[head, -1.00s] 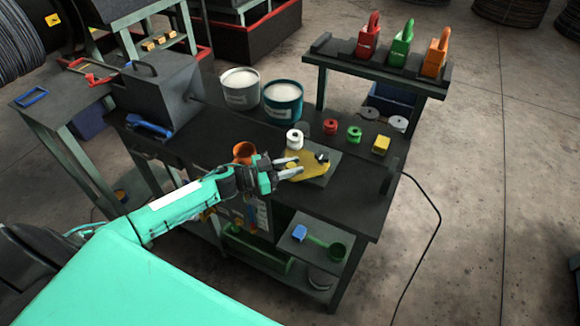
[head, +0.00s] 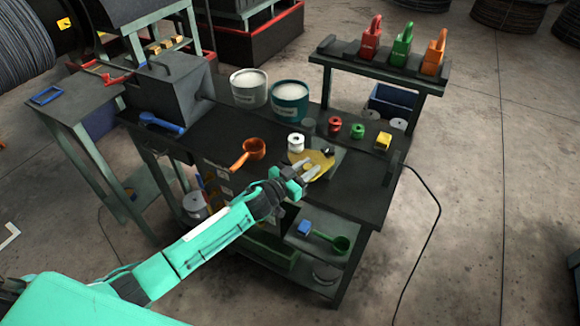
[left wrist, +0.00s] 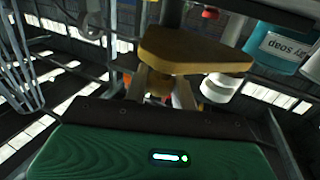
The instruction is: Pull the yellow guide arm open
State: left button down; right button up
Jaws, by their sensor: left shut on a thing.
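The yellow guide arm (head: 323,158) is a flat plate on the dark workbench, by a grey block and behind my left gripper's fingers. In the left wrist view its wooden-looking yellow plate (left wrist: 195,50) fills the upper middle, just above the fingers. My left gripper (head: 309,173) reaches in from the front of the bench, with its fingertips at the plate's near side. In the left wrist view the left gripper (left wrist: 160,84) is shut on the guide arm, at a small yellow part under the plate. The exact contact is partly hidden. My right gripper is not in view.
A white spool (head: 296,142) stands close behind the plate. An orange ladle (head: 250,150) lies to its left. Red (head: 335,125) and green (head: 356,131) spools and a yellow block (head: 383,141) stand to the right. Two tubs (head: 289,101) stand behind.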

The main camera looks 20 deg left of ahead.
pick_arm(q)
jog(key=shift+s+d+f+n+t+y+b, duration=0.15)
jog(key=shift+d+n+t+y+b, duration=0.1)
jog(key=shift+d+n+t+y, duration=0.25)
jog(key=shift+s+d+r+n+t+y+b, duration=0.1)
jog(key=shift+s+d+n+t+y+b, duration=0.15)
jog(key=shift+y, duration=0.35)
jog(key=shift+s+d+f+n+t+y+b, duration=0.1)
jog(key=shift+d+n+t+y+b, duration=0.35)
jog(key=shift+n+y+b, duration=0.65)
jog(key=shift+d+n+y+b, duration=0.35)
jog(key=shift+d+y+b, duration=0.3)
jog(key=shift+y, duration=0.35)
jog(key=shift+a, duration=0.1)
jog(key=shift+r, duration=0.2)
jog(key=c, duration=1.2)
grip_release()
jog(key=shift+o, duration=0.2)
jog(key=shift+s, duration=0.1)
